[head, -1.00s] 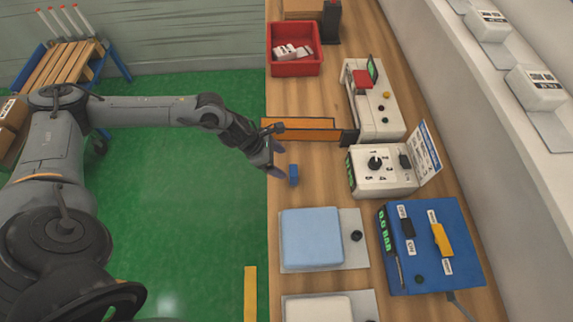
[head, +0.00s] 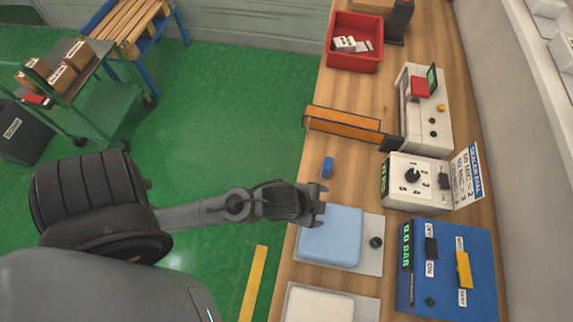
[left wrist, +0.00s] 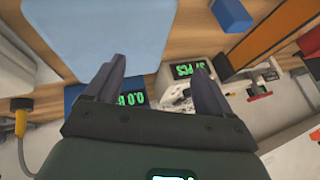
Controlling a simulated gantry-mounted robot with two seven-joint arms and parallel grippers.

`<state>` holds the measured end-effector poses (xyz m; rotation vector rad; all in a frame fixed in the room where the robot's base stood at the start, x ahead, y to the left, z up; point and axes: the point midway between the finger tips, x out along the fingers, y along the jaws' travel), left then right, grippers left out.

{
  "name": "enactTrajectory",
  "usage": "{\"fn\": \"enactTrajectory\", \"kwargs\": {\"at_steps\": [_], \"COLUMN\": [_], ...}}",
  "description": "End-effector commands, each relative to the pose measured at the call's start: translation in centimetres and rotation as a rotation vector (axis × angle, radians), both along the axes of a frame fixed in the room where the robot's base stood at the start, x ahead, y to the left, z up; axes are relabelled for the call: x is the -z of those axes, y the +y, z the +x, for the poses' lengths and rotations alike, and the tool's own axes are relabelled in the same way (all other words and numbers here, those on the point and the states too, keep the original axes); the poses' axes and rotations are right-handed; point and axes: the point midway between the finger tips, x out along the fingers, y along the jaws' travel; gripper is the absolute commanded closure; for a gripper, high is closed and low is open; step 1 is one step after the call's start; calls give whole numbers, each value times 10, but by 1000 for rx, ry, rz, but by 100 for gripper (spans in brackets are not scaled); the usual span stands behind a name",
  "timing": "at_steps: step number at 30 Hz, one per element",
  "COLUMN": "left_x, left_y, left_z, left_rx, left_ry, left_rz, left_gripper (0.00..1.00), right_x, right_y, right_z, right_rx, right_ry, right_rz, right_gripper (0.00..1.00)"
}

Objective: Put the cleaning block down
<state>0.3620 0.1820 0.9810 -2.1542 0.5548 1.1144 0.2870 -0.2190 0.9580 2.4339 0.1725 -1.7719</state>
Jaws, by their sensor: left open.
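The small blue cleaning block (head: 328,167) stands on the wooden bench near its left edge, below the orange bar in the head view. It also shows at the top of the left wrist view (left wrist: 231,15). My left gripper (head: 319,207) is open and empty, apart from the block, at the upper left corner of the light blue pad (head: 331,238). In the left wrist view its two fingers (left wrist: 160,70) are spread, with the pad (left wrist: 100,35) beyond them. My right gripper is in neither view.
An orange bar (head: 342,124) on the bench lies beyond the block. A white dial box (head: 415,182), a blue pressure panel (head: 445,270) and a white sealer machine (head: 425,110) line the right. A red bin (head: 354,58) is at the back. A white pad (head: 320,305) lies nearest.

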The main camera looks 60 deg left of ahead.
Motion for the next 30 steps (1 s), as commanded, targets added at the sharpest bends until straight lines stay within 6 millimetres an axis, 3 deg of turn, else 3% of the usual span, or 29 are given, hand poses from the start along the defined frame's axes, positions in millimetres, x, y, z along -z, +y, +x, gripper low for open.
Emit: {"fn": "enactTrajectory", "kwargs": {"at_steps": [3,9,23,30], "left_x": [13,23,18,-19], "left_y": [20,35,36,36], "left_z": [-39,-73,-76,-76], "left_rx": [-306,-560,-584,-582], "left_ry": [158,284,295,295], "left_rz": [-130,-214,-221,-220], "left_gripper": [17,17,17,17], "right_x": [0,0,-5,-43], "right_y": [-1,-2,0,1], "right_z": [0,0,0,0], "right_rx": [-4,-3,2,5], "right_ry": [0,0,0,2], "right_rz": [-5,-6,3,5], "right_gripper": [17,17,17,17]}}
